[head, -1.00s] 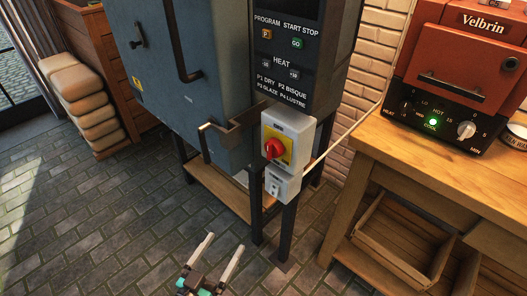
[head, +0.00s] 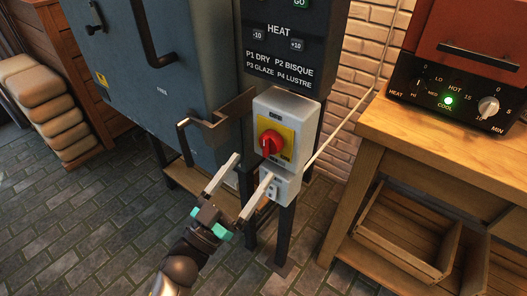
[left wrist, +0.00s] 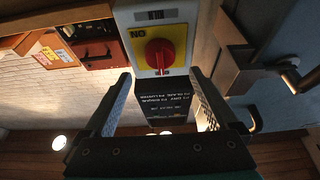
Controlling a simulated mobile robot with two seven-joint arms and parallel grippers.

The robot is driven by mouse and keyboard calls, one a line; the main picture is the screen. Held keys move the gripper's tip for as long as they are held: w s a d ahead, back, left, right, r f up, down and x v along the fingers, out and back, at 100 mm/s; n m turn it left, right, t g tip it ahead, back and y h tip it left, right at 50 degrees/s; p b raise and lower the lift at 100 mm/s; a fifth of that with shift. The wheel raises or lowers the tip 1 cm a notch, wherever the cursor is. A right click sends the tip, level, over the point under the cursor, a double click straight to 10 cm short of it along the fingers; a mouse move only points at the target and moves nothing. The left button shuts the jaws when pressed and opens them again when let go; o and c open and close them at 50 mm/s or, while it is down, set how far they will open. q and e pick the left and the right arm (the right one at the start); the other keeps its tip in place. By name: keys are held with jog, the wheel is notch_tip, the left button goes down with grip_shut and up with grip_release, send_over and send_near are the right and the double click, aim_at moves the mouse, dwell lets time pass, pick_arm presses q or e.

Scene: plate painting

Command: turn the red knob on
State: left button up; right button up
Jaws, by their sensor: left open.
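The red knob (head: 271,142) sits on a yellow plate on the front of a grey switch box (head: 290,108), fixed to the kiln's control post. My left gripper (head: 252,166) is open and empty, just below and in front of the knob, with its fingers pointing up toward the box. In the left wrist view the knob (left wrist: 160,53) shows upside down beyond the gap between the spread fingers (left wrist: 160,92). The fingers look apart from the knob. My right gripper is in no view.
A metal bracket (head: 213,130) sticks out left of the switch box, close to the left finger. The blue-grey kiln (head: 150,90) stands at left. A wooden bench (head: 430,140) with a red oven stands at right.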

aim_at(264, 150)
pick_arm(q)
jog(key=x, duration=0.6)
jog(key=shift+w+b, duration=0.1)
jog(key=shift+b, duration=0.3)
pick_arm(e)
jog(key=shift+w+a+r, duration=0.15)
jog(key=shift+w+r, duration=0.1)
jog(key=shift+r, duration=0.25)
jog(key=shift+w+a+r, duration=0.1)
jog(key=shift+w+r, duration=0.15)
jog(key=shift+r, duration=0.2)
pick_arm(q)
jog(key=c, duration=1.4)
